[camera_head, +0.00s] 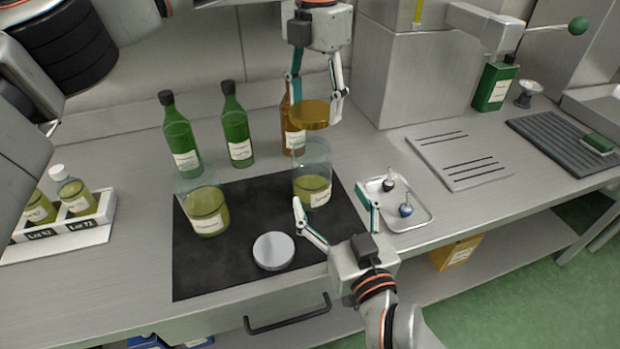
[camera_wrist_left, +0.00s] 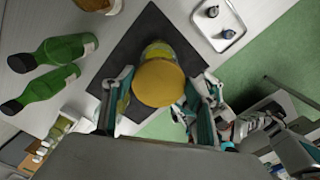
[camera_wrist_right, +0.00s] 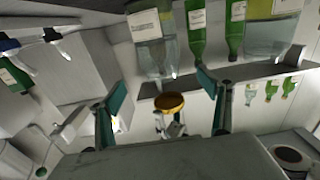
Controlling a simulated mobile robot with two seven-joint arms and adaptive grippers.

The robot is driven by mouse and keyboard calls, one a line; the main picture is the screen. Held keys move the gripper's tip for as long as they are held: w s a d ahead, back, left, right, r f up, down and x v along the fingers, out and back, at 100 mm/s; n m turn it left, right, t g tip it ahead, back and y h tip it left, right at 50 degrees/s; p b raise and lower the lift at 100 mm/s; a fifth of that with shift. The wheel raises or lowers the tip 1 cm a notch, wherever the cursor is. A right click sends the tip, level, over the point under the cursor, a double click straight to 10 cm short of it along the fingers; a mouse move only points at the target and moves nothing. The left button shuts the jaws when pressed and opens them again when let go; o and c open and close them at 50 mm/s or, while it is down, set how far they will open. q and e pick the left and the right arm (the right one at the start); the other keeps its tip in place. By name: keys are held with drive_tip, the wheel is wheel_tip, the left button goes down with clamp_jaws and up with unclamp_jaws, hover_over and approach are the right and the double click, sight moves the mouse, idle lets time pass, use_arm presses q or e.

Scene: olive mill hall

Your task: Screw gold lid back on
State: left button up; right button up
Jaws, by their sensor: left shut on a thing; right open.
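The gold lid (camera_head: 310,115) is in my left gripper (camera_head: 316,108), which is shut on it from above. It sits level just above the open mouth of a clear jar (camera_head: 312,188) with yellow-green contents. A small gap shows between lid and rim. The lid also shows in the left wrist view (camera_wrist_left: 158,83), hiding most of the jar, and in the right wrist view (camera_wrist_right: 169,101). My right gripper (camera_head: 331,198) is open, its fingers on either side of the jar's lower front; I cannot tell whether they touch it.
A second jar (camera_head: 206,212) and a silver lid (camera_head: 273,251) are on the dark mat (camera_head: 195,275). Green bottles (camera_head: 238,130) and a brown bottle (camera_head: 292,135) stand behind. A metal tray (camera_head: 418,213) with small items lies right of the jar. A vial rack (camera_head: 95,220) is at left.

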sight(306, 150)
drive_tip(key=x, duration=1.2)
drive_tip(key=shift+w, duration=0.1)
drive_tip(key=c, duration=1.7)
use_arm(q)
drive_tip(key=shift+w+f, duration=0.1)
drive_tip(key=shift+f, duration=2.4)
use_arm(e)
drive_tip(key=shift+o, duration=0.2)
drive_tip(key=shift+f, duration=0.1)
use_arm(q)
drive_tip(key=shift+f, duration=0.15)
drive_tip(key=shift+f, duration=0.8)
drive_tip(key=shift+f, duration=0.5)
